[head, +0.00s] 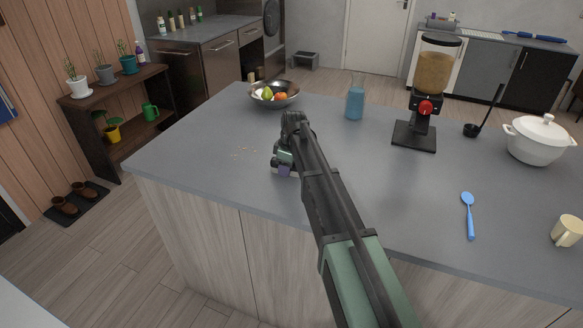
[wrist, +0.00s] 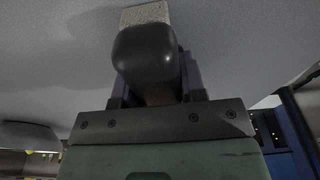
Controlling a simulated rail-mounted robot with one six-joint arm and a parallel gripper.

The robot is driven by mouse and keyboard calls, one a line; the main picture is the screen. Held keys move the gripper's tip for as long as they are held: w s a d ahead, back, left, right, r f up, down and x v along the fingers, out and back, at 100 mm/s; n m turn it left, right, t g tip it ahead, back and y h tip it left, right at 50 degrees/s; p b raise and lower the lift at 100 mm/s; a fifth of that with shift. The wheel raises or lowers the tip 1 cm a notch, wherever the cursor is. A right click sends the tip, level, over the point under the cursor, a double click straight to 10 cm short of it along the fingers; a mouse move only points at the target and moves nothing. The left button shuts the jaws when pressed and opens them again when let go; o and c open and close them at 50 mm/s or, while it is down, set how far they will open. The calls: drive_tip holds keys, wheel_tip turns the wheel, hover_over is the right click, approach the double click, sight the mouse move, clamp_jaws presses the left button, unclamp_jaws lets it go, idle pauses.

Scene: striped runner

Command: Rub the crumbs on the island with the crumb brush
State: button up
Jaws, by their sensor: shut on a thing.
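The crumbs (head: 243,152) are small pale specks scattered on the left part of the grey island (head: 190,155). My gripper (head: 284,171) is low over the island top, just right of the crumbs. In the wrist view its purple fingers (wrist: 155,82) are shut on the crumb brush (wrist: 145,50), which shows a dark rounded body and a pale, bristly-looking end. In the head view the brush is mostly hidden by my gripper and arm. I cannot tell whether it touches the island top.
A fruit bowl (head: 274,94) and a blue bottle (head: 355,100) stand behind my gripper. A dispenser (head: 430,85), ladle (head: 472,130), white pot (head: 538,140), blue spoon (head: 469,212) and mug (head: 567,231) are to the right. The island's front-left surface is clear.

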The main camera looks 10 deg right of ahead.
sight(242, 161)
drive_tip(key=shift+w+a, duration=1.65)
drive_tip(key=shift+a, duration=0.6)
drive_tip(key=shift+w+a, duration=1.6)
drive_tip(key=shift+a, duration=0.7)
drive_tip(key=shift+w+a, duration=1.65)
drive_tip(key=shift+a, duration=0.6)
drive_tip(key=shift+f, duration=0.1)
wheel_tip(242, 161, up, 6)
drive_tip(key=p, duration=0.5)
drive_tip(key=shift+p, duration=0.4)
wheel_tip(242, 161, up, 3)
drive_tip(key=p, duration=0.3)
